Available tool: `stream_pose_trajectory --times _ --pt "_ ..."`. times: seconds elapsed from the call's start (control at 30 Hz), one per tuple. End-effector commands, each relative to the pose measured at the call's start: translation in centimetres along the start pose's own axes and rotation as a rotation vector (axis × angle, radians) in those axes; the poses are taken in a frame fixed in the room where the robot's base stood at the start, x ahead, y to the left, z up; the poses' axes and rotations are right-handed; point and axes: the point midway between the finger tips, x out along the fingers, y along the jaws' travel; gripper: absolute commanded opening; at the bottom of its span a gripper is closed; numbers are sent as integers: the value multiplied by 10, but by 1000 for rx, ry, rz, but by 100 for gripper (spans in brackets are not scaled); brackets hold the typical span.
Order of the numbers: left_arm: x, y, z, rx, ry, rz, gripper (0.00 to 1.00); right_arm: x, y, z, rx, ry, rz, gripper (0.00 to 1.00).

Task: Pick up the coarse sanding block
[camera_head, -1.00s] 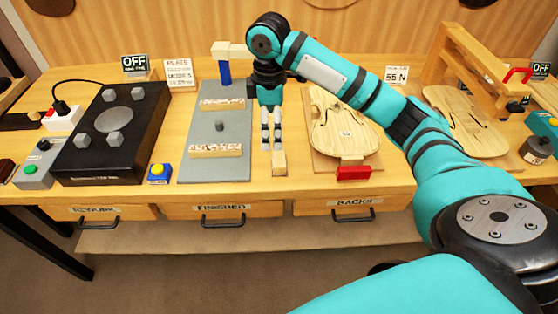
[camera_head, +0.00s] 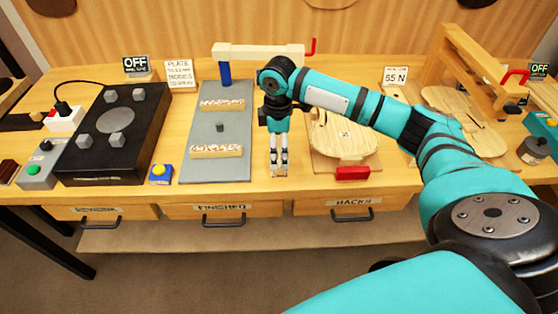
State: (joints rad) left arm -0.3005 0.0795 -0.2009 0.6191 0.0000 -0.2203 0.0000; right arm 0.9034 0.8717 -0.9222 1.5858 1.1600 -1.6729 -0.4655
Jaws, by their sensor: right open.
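My right gripper (camera_head: 279,170) points straight down at the bench's front part, between the grey plate and the violin body. Its fingers are open around or just above a small pale wooden block (camera_head: 280,175), which they mostly hide. I cannot tell whether they touch it. I read no coarse label on this block. Two other wooden blocks with red-and-white speckled sides lie on the grey plate: a front one (camera_head: 216,151) and a back one (camera_head: 222,104). My left gripper is not in view.
The grey plate (camera_head: 196,132) has a small dark knob between the blocks. A blue post with a pale bar (camera_head: 258,52) stands behind. A black machine (camera_head: 90,165) is at left.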

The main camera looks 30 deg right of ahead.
Motion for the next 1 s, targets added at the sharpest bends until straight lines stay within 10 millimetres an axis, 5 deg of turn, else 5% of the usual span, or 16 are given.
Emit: stream_pose_trajectory --times 0.3,0.63,1.0 --pt "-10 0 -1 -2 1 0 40 43 4 3 0 -2 -2 100" --pt "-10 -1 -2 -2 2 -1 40 50 4 3 -1 -1 0 99" --pt "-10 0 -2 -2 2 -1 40 49 4 3 -1 -1 0 50"
